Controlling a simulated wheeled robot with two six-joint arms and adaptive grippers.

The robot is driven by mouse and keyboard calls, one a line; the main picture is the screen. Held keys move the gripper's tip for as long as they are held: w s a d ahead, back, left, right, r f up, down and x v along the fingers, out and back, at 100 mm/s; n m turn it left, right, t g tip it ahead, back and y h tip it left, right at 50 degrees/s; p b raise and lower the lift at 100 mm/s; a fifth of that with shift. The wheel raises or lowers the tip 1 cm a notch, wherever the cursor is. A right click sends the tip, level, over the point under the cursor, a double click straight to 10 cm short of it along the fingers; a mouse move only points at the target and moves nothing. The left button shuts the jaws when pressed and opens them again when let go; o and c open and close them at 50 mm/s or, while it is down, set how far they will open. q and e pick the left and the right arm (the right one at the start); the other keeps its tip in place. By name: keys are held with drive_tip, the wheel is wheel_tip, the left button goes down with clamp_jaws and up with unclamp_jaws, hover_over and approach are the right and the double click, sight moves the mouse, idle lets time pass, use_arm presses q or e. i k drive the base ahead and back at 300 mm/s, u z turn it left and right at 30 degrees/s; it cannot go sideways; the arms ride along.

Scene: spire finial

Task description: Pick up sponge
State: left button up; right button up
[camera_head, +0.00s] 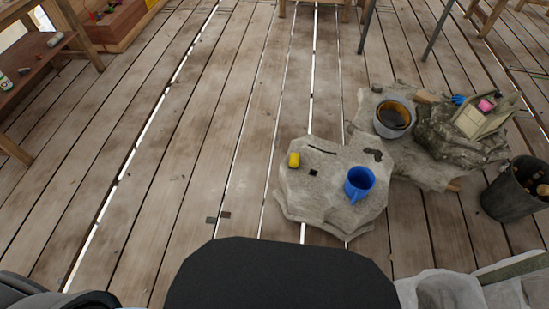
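A small yellow block, which looks like the sponge (294,160), lies near the left edge of a flat pale stone slab (322,195) on the plank floor. A blue mug (359,183) stands to its right on the same slab. Nothing touches the yellow block. Neither of my grippers shows in the head view, so I cannot see whether they are open or shut.
A grey bucket (394,117), rocks and a small crate (482,118) sit at the right. A dark bin (515,190) stands at the far right. A wooden bench (40,62) is at the upper left.

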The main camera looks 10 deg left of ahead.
sight(294, 159)
drive_tip(key=u, duration=1.1)
drive_tip(key=i, duration=2.7)
drive_tip(key=z, duration=2.25)
